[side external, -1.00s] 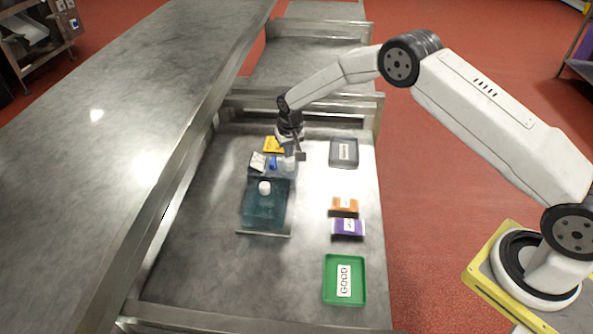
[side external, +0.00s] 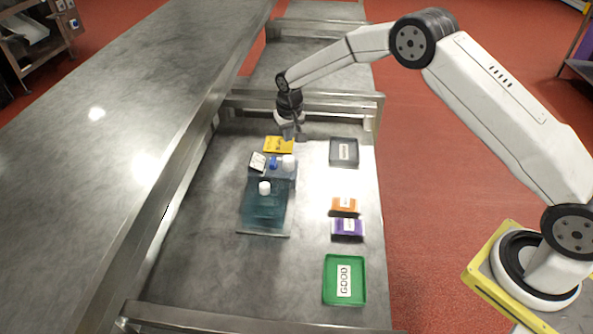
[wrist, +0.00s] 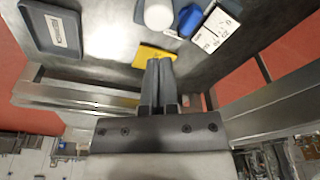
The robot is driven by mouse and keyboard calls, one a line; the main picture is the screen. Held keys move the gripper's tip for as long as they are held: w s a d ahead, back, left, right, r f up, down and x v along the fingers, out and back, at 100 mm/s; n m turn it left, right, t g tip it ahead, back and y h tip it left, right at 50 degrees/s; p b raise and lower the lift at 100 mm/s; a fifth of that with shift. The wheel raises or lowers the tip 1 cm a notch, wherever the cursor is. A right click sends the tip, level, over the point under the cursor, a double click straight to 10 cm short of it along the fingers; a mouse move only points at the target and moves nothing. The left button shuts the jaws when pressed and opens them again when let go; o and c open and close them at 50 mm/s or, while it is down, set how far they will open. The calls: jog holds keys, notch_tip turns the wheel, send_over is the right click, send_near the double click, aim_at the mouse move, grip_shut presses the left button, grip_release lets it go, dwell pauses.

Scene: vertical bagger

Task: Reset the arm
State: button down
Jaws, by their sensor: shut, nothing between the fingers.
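My gripper (side external: 295,136) is shut and empty. It hangs above the far part of the steel work table, over and just right of a yellow packet (side external: 278,145). In the wrist view the two fingers (wrist: 160,62) lie together, with the yellow packet (wrist: 155,53) behind their tips. A white-capped item (side external: 288,162), a blue item (side external: 273,162) and a white labelled box (side external: 258,162) stand on the table in front of my gripper, apart from it.
A teal clear container (side external: 263,210) with a white cap stands nearer. On the right are a grey tray (side external: 333,160), an orange box (side external: 345,205), a purple box (side external: 338,228) and a green tray (side external: 343,303) marked GOOD. A raised steel rail (side external: 305,98) runs behind my gripper.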

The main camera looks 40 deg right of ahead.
jog(key=shift+s+r, duration=0.1)
jog(key=shift+r, duration=0.2)
jog(key=shift+s+r, duration=0.4)
jog(key=s+r+n, duration=0.1)
jog(key=s+r, duration=0.1)
jog(key=s, duration=0.8)
jog(key=s+d+r+n, duration=0.1)
jog(key=s+r, duration=0.2)
jog(key=s, duration=0.8)
jog(key=s+r+n, duration=0.1)
jog(key=s+r, duration=0.2)
jog(key=s, duration=0.7)
jog(key=shift+s+d+r+t, duration=0.25)
jog(key=shift+d+t, duration=0.1)
jog(key=shift+t, duration=0.05)
